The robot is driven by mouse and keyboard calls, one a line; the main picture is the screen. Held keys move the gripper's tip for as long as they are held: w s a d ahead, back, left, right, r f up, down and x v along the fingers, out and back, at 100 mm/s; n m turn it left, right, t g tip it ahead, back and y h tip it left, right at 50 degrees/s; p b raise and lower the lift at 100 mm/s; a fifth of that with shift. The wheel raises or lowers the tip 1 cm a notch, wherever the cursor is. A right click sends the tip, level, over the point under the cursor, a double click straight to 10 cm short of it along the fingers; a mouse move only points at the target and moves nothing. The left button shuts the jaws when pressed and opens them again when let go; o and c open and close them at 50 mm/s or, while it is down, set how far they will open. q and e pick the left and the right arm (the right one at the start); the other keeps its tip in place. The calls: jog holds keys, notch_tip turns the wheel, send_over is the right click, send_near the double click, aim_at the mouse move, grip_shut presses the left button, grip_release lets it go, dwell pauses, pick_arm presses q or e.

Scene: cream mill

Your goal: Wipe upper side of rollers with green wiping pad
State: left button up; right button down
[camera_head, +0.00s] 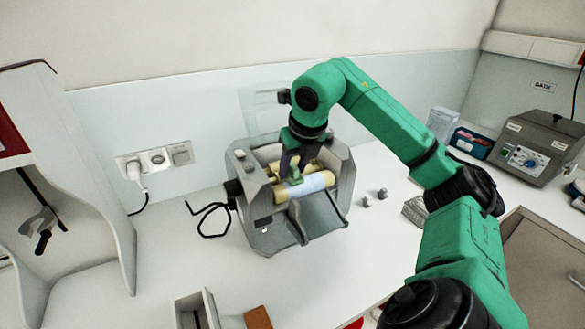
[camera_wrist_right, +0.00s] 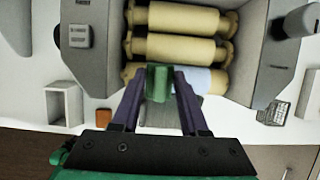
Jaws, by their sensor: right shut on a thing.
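The grey cream mill (camera_head: 262,222) stands on the white counter, with several pale yellow rollers between its side walls. The front roller (camera_head: 312,186) has a whitish smear along part of it; the smear also shows on that roller in the right wrist view (camera_wrist_right: 205,80). Two more rollers (camera_wrist_right: 180,47) lie behind it, looking bare. My right gripper (camera_wrist_right: 157,84) is shut on the green wiping pad (camera_wrist_right: 157,82). The pad is at the front roller, left of the smear; whether it touches cannot be told. My left gripper is not in view.
The mill's grey front tray (camera_head: 318,215) slopes forward. Wall sockets (camera_head: 155,160) and a black cable are at left. A grey box-like device (camera_head: 537,140) stands back right. A white open box (camera_head: 197,308) and a brown block (camera_head: 257,317) lie in front.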

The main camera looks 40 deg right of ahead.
jog(key=shift+d, duration=0.1)
jog(key=shift+f+b, duration=0.45)
jog(key=shift+f, duration=0.05)
